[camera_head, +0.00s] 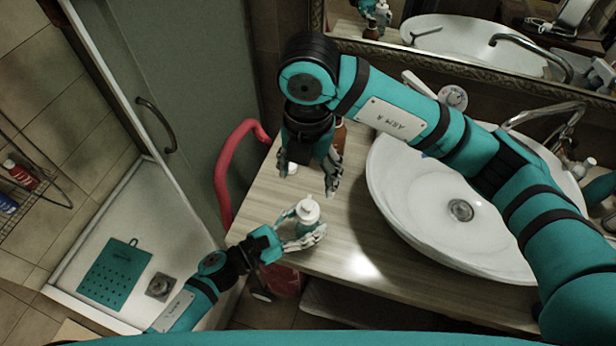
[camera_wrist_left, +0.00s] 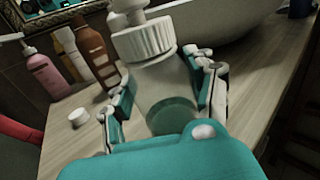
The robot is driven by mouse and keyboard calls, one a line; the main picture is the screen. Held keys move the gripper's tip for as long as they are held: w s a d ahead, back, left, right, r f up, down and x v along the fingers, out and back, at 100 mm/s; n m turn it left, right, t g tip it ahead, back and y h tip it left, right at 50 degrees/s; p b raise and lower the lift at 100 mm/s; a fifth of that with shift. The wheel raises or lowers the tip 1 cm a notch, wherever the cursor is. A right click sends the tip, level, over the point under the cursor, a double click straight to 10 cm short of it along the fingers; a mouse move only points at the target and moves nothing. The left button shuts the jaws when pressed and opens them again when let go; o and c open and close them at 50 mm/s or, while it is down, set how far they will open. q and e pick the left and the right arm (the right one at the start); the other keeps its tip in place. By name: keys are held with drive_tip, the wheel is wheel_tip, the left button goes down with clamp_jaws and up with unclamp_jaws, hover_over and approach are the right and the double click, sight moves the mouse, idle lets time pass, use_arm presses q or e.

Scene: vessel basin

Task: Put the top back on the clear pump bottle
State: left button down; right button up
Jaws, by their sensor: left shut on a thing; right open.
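The clear pump bottle (camera_wrist_left: 165,90) stands upright on the counter at its front left edge, with some teal liquid visible low in it. A white pump top (camera_head: 308,210) sits over its neck; the ribbed collar also shows in the left wrist view (camera_wrist_left: 145,40). I cannot tell whether the collar is fully seated. My left gripper (camera_head: 305,238) is shut around the bottle's body, one finger on each side. My right gripper (camera_head: 308,182) is open and empty, pointing down just behind and above the pump top, apart from it. The bottle's lower part is partly hidden by my left gripper.
A small white cap (camera_wrist_left: 79,117) lies on the wooden counter (camera_head: 350,255) behind the bottle. A pink bottle (camera_wrist_left: 46,73) and a brown bottle (camera_wrist_left: 95,50) stand further back. The white basin (camera_head: 400,200) is at the right. A red rail (camera_head: 222,170) runs left of the counter.

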use_arm(q)
drive_tip(key=shift+c, duration=1.8)
unclamp_jaws()
drive_tip(key=v, duration=1.2)
